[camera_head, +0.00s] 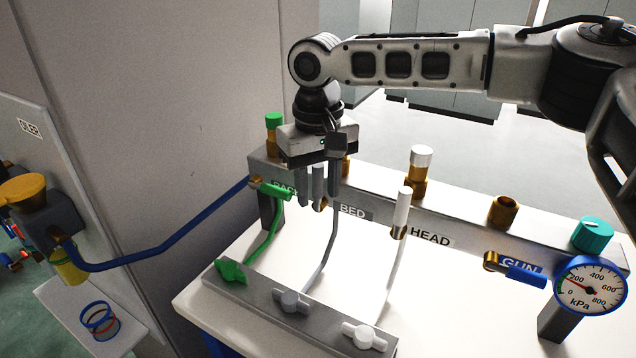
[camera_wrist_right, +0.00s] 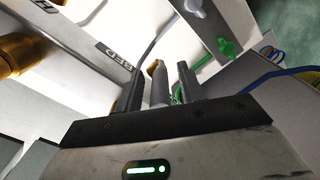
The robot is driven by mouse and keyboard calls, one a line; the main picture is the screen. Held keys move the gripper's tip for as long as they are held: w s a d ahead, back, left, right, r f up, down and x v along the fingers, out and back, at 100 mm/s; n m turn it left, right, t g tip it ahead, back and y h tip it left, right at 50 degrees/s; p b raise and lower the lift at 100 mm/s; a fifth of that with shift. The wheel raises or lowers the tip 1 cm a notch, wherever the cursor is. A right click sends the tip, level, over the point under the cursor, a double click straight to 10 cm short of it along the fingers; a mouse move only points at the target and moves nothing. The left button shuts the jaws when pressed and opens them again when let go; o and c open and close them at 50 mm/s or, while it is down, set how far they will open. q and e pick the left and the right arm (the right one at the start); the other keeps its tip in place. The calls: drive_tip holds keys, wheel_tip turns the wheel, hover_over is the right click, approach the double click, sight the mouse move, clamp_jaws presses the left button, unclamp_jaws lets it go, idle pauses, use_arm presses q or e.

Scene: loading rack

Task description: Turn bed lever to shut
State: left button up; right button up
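The grey bed lever (camera_head: 318,184) stands up from its brass valve beside the BED label (camera_head: 352,212) on the grey manifold bar. My right gripper (camera_head: 319,188) points down over it, with one finger on each side of the lever. In the right wrist view the lever (camera_wrist_right: 158,82) shows between the two fingers (camera_wrist_right: 161,85), with a visible gap on both sides, so the gripper is open around it. The gripper body hides part of the valve behind. My left gripper is not in view.
The green rack lever (camera_head: 275,190) lies sideways at left. The white head lever (camera_head: 402,208) stands upright at right. The blue gun lever (camera_head: 526,278) lies sideways near the pressure gauge (camera_head: 590,286). A grey hose block (camera_head: 290,308) sits in front on the white table.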

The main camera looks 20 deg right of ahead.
drive_tip(key=shift+f, duration=0.1)
clamp_jaws()
drive_tip(key=shift+s+d+f+t+y, duration=0.1)
drive_tip(key=shift+s+d+t+y, duration=0.2)
drive_tip(key=shift+t+y, duration=0.55)
drive_tip(key=shift+s+d+f+t+y, duration=0.1)
drive_tip(key=shift+s+d+t+y, duration=0.2)
drive_tip(key=shift+t+y, duration=0.5)
drive_tip(key=shift+s+d+f+t+y, duration=0.1)
drive_tip(key=shift+s+d+t+y, duration=0.15)
drive_tip(key=shift+t+y, duration=0.6)
unclamp_jaws()
